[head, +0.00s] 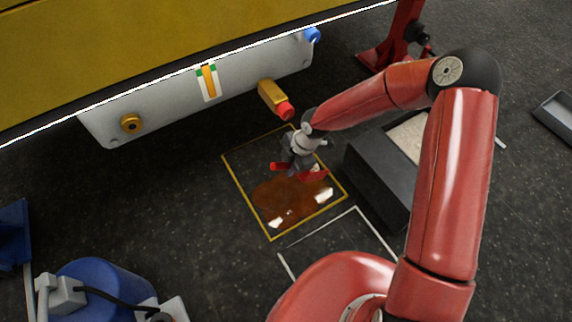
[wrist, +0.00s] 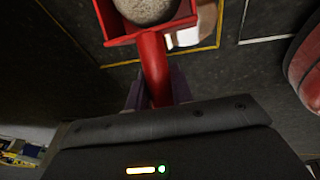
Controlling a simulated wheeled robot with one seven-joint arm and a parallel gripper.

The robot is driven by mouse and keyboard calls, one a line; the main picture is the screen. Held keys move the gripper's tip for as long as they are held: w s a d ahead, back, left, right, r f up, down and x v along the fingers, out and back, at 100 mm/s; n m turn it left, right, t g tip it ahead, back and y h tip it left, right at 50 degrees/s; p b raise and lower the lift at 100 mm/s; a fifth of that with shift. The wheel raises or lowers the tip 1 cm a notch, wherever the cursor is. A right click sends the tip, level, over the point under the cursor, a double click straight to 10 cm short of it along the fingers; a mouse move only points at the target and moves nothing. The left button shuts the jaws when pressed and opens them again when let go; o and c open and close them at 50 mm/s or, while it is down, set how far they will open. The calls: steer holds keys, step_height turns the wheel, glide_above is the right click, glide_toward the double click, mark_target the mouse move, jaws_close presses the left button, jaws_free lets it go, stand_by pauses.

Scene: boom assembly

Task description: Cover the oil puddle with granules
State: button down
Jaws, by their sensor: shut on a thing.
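The brown oil puddle (head: 283,200) lies on the dark floor inside a yellow square outline, with a few bright white patches on it. My gripper (head: 299,166) is above the puddle's far part. In the wrist view, my gripper (wrist: 156,92) is shut on the red handle of a scoop (wrist: 152,62). The scoop (head: 314,175) holds pale grey granules (wrist: 148,8), seen at the top of the wrist view. A dark bin (head: 372,178) with pale granules (head: 408,136) inside stands right of the puddle, partly hidden behind my arm.
A yellow boom (head: 150,50) with a grey plate (head: 190,95) hangs at the upper left. A yellow fitting with a red end (head: 284,109) juts out near my gripper. A white floor outline (head: 320,227) is in front of the bin. A blue machine (head: 100,285) stands lower left.

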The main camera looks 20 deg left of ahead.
steer(key=shift+w+d+r+g+y+p, duration=0.5)
steer(key=shift+w+r+g+y+p, duration=0.15)
steer(key=shift+p, duration=0.75)
steer(key=shift+s+a+f+b, duration=0.1)
steer(key=shift+s+a+b, duration=0.2)
steer(key=shift+s+a, duration=0.15)
steer(key=s+a+b, duration=0.4)
steer(key=s+a, duration=0.5)
steer(key=s, duration=0.2)
steer(key=shift+s+a, duration=0.15)
steer(key=shift+a, duration=0.1)
stand_by(0.5)
